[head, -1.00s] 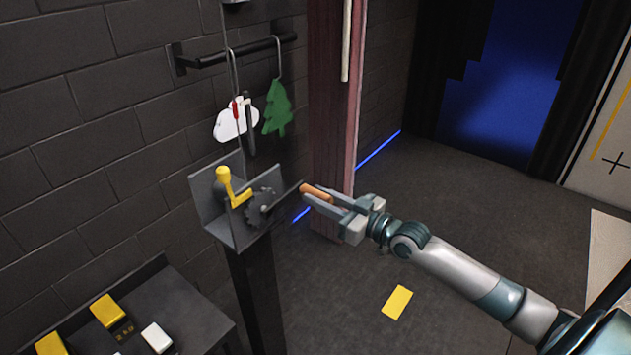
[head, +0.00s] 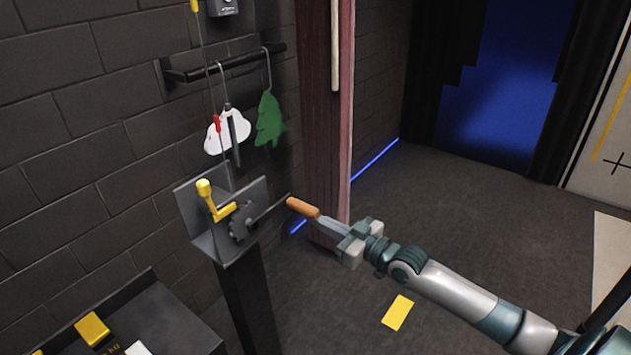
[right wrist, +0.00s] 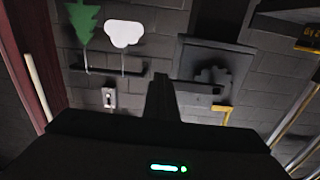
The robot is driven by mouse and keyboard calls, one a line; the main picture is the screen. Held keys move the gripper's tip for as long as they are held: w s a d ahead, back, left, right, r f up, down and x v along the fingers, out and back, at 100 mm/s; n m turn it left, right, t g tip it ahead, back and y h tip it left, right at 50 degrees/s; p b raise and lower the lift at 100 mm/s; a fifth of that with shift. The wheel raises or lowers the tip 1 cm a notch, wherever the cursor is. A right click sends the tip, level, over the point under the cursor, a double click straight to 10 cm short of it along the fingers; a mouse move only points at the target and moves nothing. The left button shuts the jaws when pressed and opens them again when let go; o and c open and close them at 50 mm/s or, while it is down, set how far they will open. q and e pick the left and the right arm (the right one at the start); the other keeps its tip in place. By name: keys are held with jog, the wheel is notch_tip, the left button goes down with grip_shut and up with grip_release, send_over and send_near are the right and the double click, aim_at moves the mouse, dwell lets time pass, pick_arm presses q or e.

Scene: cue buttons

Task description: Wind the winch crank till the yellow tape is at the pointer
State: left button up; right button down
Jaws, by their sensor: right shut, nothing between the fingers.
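The winch (head: 240,228) stands on a dark post, with a toothed wheel and a thin crank arm ending in an orange-brown handle (head: 303,208). My right gripper (head: 322,224) is shut and empty, its fingertips just right of the handle's near end; I cannot tell whether they touch it. A thin line rises from the winch, with a red mark (head: 217,123) low on it. The yellow tape (head: 194,5) shows on the line at the top edge. A dark upright piece (head: 234,130) beside the red mark may be the pointer. The left gripper is out of view.
A yellow-handled lever (head: 205,190) sits on the winch's left side. A cloud (head: 222,138) and green tree (head: 269,118) hang from a wall bar. A dark table (head: 175,310) with yellow blocks is at lower left.

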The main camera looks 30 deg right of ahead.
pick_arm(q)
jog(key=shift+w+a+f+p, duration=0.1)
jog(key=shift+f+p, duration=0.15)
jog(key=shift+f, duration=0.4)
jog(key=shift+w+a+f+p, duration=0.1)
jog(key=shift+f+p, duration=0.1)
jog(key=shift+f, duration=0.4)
pick_arm(e)
jog(key=w+a+f, duration=0.1)
jog(key=a+f, duration=0.3)
jog(key=a, duration=0.1)
jog(key=shift+f, duration=0.2)
jog(key=shift+s+d+r, duration=0.15)
jog(key=shift+d, duration=0.55)
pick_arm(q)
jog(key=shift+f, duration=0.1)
pick_arm(e)
jog(key=c, duration=1.4)
grip_release()
jog(key=shift+o, duration=0.2)
pick_arm(q)
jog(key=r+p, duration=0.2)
jog(key=p, duration=0.1)
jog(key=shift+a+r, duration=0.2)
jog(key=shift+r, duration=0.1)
pick_arm(e)
jog(key=a+v, duration=0.1)
jog(key=v, duration=0.8)
jog(key=shift+s+a+r, duration=0.25)
